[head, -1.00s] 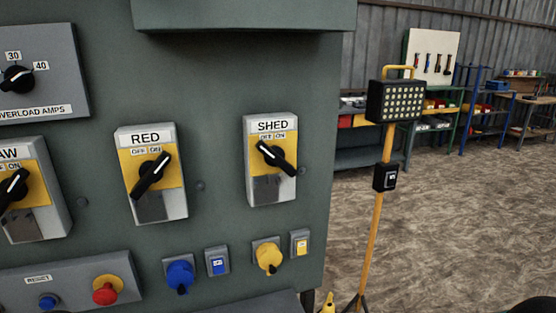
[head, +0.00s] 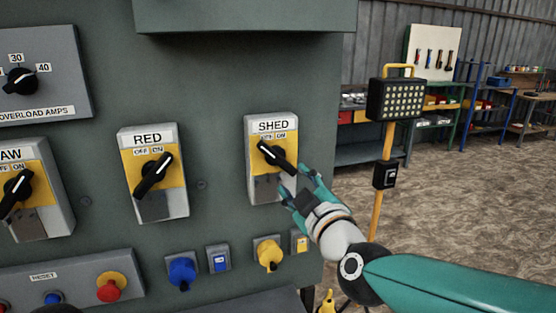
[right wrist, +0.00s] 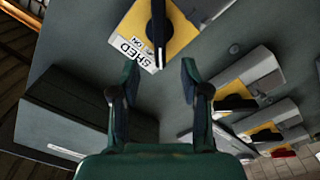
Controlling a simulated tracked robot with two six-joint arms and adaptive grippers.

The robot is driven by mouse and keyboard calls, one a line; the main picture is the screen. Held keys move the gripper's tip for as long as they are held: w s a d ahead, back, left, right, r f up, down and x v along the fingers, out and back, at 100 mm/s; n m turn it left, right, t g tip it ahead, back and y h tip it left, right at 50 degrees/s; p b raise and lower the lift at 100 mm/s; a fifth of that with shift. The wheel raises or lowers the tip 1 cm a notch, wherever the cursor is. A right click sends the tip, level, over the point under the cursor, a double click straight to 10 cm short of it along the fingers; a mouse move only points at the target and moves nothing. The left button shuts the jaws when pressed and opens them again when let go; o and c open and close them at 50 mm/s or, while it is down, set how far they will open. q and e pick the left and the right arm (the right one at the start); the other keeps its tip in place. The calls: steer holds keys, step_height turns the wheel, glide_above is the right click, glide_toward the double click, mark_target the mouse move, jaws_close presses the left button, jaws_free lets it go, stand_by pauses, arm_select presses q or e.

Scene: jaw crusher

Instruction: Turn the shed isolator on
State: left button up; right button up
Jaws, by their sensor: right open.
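The shed isolator (head: 256,190) is a grey box with a yellow plate on the green cabinet, labelled SHED with OFF and ON marks. Its black handle (head: 276,157) slants from upper left, on the OFF side, to lower right. In the right wrist view the handle (right wrist: 158,22) shows at the top, beyond the fingertips. My right gripper (head: 294,183) is open and empty, just below and right of the handle in the head view. The wrist view shows a gap between its fingers (right wrist: 160,75). I see no contact with the handle. My left gripper is out of view.
The RED isolator (head: 147,205) and another isolator stand to the left. Blue (head: 181,272) and yellow (head: 269,255) sockets sit below. An overhanging housing (head: 245,14) is above. A work light on a yellow stand (head: 397,100) stands right of the cabinet.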

mark_target(279, 162)
steer(key=p+x, duration=0.2)
steer(key=x, duration=0.9)
steer(key=shift+f, duration=0.1)
jaws_close()
